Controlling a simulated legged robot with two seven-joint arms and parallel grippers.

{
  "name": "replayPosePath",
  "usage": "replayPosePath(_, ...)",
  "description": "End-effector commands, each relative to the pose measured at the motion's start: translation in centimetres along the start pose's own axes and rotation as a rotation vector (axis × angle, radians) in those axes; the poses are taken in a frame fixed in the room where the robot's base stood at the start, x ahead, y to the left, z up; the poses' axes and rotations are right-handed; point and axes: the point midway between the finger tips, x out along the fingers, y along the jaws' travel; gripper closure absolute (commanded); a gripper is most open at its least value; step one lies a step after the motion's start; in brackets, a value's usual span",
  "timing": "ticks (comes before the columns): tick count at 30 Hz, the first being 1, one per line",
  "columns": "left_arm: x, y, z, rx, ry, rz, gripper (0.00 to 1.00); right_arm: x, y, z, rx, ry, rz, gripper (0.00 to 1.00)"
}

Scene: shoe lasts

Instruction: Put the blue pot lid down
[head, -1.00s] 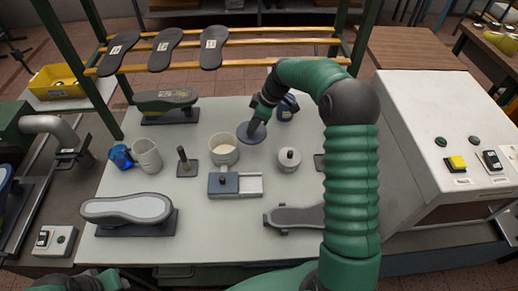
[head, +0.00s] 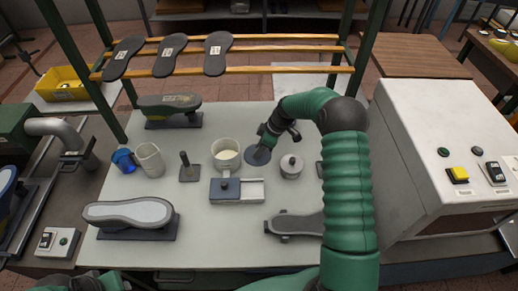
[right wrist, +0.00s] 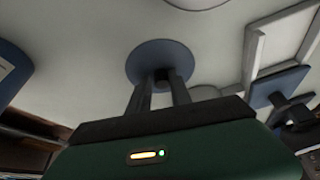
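The blue pot lid (head: 254,159) is a flat round blue disc low over the grey tabletop, between a cream-filled pot (head: 226,154) and a grey lidded pot (head: 291,167). My right gripper (head: 262,150) is over it. In the right wrist view the two fingers (right wrist: 160,84) are closed around the dark knob of the lid (right wrist: 148,58). The lid looks level; I cannot tell whether its underside touches the table. My left gripper (head: 100,284) shows only partly at the bottom left edge, and its fingers are unclear.
A sliding blue-and-white box (head: 238,196) lies in front of the pots. A post on a base (head: 189,172), a beige cup (head: 150,158) and shoe lasts (head: 130,212) stand to the left. A white machine (head: 430,150) stands right of the table. A blue labelled object (right wrist: 10,70) is near the gripper.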

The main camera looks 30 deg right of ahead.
Motion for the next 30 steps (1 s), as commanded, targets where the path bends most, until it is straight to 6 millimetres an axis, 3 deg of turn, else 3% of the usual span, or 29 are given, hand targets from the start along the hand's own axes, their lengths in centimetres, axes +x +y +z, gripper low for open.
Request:
replayPosePath(3, 0.0, 0.0, 0.0, 0.000, 0.000, 0.000, 0.64, 0.0, 0.0, 0.1, 0.000, -0.001, -0.001, 0.60)
replayPosePath(13, 0.0, 0.0, 0.0, 0.000, 0.000, 0.000, 0.64, -0.9, 0.0, 0.0, 0.000, -0.001, 0.001, 0.60)
replayPosePath(24, 1.1, 0.0, 0.2, 0.000, 0.000, 0.000, 0.64, -9.9, 0.1, 0.0, 0.000, 0.000, 0.003, 0.60)
replayPosePath(30, 1.1, 0.0, 0.3, 0.000, 0.000, 0.000, 0.64, -12.0, -0.4, -0.3, 0.007, -0.008, -0.001, 0.60)
